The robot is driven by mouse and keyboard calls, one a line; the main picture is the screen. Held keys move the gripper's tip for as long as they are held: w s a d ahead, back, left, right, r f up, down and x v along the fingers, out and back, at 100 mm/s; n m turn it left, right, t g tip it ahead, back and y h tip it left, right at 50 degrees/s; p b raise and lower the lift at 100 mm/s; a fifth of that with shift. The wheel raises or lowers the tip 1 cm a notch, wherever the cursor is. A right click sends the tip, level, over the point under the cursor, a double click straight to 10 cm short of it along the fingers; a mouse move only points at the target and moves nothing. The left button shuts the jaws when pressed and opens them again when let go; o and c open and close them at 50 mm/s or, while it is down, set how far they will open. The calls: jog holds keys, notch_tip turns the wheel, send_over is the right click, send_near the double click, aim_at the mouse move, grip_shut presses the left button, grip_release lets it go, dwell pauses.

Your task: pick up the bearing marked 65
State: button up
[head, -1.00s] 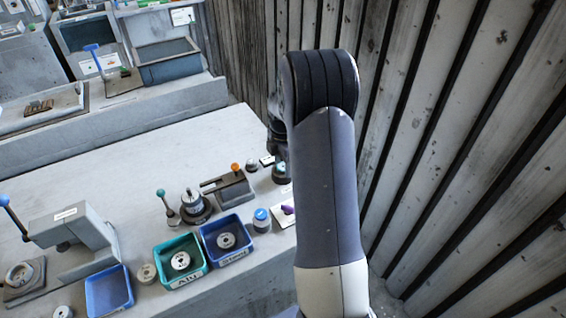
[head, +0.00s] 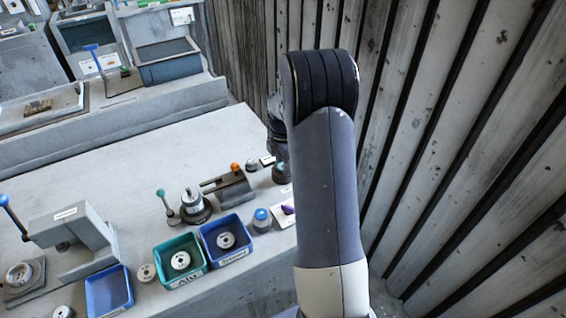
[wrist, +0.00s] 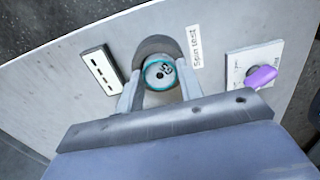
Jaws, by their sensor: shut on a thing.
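In the wrist view my gripper (wrist: 160,84) has its two fingers on either side of a round bearing (wrist: 157,72) with a teal ring and a pale centre. It is shut on this bearing. A two-digit dark mark shows on its face, turned and too small to read surely. The bearing is at a dark round holder (wrist: 150,45) beside a "Spin test" label (wrist: 194,46); I cannot tell whether it is lifted clear.
A teal "Alu" tray (head: 160,254) and a blue "Steel" tray (head: 206,236) each hold a round part. A blue-topped jar (head: 262,220) and a lever fixture (head: 230,188) stand nearby. A purple item (wrist: 261,76) lies right of the holder. A slatted wall (head: 450,150) is close right.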

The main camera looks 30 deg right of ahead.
jog(key=shift+c, duration=1.3)
jog(key=shift+c, duration=0.5)
jog(key=shift+r, duration=0.1)
jog(key=shift+r+p, duration=2.05)
jog(key=shift+r, duration=0.9)
